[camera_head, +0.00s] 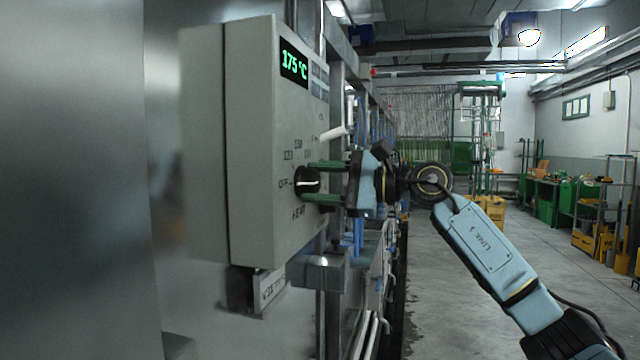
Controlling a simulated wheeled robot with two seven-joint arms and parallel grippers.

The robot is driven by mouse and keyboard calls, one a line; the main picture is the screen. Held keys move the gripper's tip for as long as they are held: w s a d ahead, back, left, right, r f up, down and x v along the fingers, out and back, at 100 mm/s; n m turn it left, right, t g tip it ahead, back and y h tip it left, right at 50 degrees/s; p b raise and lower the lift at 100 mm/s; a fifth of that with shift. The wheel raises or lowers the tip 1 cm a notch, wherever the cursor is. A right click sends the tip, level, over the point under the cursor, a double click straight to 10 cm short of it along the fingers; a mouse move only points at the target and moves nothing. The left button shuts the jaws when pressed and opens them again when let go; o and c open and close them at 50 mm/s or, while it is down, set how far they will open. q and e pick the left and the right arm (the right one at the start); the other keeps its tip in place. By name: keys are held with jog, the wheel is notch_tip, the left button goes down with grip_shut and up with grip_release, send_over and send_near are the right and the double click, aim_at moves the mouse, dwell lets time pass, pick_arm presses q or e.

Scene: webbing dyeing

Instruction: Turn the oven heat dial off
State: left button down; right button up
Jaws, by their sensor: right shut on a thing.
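The oven heat dial (306,183) is a black knob with a white pointer line, low on the face of a grey control box (255,130). The white line points left, toward the OFF mark. Above it the box's display (294,64) reads 175 °C in green. My right gripper (318,183) comes in from the right with its green fingers above and below the dial, shut on it. The fingers partly cover the dial's right side. My left gripper is not in view.
A white lever (334,133) sticks out of the box just above my right gripper. A small labelled block (271,288) hangs under the box. Metal machinery with pipes runs behind it. The concrete floor (455,290) at right is open.

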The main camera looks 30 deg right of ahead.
jog(key=o, duration=1)
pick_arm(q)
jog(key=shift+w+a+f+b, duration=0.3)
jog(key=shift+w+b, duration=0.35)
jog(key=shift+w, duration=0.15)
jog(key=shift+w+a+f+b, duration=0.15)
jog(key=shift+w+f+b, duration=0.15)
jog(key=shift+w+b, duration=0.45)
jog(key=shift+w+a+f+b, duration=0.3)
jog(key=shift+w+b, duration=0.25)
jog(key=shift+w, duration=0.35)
pick_arm(e)
jog(key=v, duration=1.3)
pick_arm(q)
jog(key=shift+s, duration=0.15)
pick_arm(e)
jog(key=shift+d, duration=0.15)
